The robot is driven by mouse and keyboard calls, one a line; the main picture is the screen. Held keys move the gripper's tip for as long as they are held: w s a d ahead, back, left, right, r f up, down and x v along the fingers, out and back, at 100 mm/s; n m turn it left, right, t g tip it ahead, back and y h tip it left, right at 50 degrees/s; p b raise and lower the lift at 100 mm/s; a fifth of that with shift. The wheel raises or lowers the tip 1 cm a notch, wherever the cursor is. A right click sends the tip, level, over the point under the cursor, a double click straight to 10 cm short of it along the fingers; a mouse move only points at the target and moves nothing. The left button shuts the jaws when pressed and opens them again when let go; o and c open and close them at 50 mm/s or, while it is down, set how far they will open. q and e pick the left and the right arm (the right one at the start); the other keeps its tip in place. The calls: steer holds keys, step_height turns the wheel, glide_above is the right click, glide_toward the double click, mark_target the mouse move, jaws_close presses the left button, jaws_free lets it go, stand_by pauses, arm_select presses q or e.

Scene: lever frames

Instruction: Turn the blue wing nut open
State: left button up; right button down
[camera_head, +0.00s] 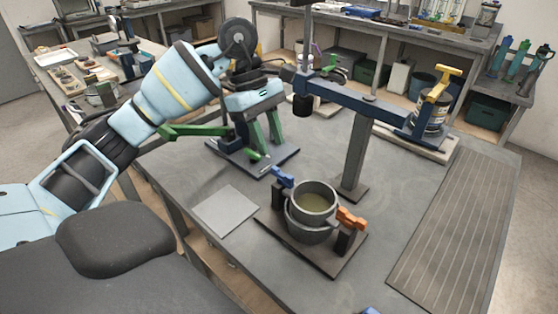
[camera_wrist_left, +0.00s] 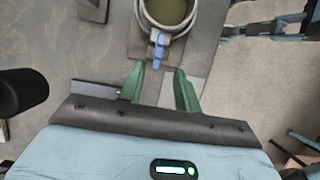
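The blue wing nut (camera_head: 282,177) stands on the back left side of a round grey pot fixture (camera_head: 313,203) on a dark base plate. An orange wing nut (camera_head: 350,218) is on the opposite side. My left gripper (camera_head: 264,142), with green fingers, points down behind and to the left of the blue wing nut, apart from it. In the left wrist view its fingers (camera_wrist_left: 159,88) are spread and empty. The blue wing nut (camera_wrist_left: 158,50) shows just beyond the fingertips, roughly in line with the gap. My right gripper is not in view.
A post (camera_head: 356,155) with a blue beam stands behind the pot. A can with a yellow handle (camera_head: 431,107) is at the back right. A flat grey plate (camera_head: 226,211) lies left of the pot. A ribbed mat (camera_head: 452,235) covers the table's right side.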

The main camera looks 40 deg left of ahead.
mark_target(282, 174)
arm_select(q)
steer(key=shift+x, duration=3.2)
steer(key=shift+w, duration=0.1)
jaws_close()
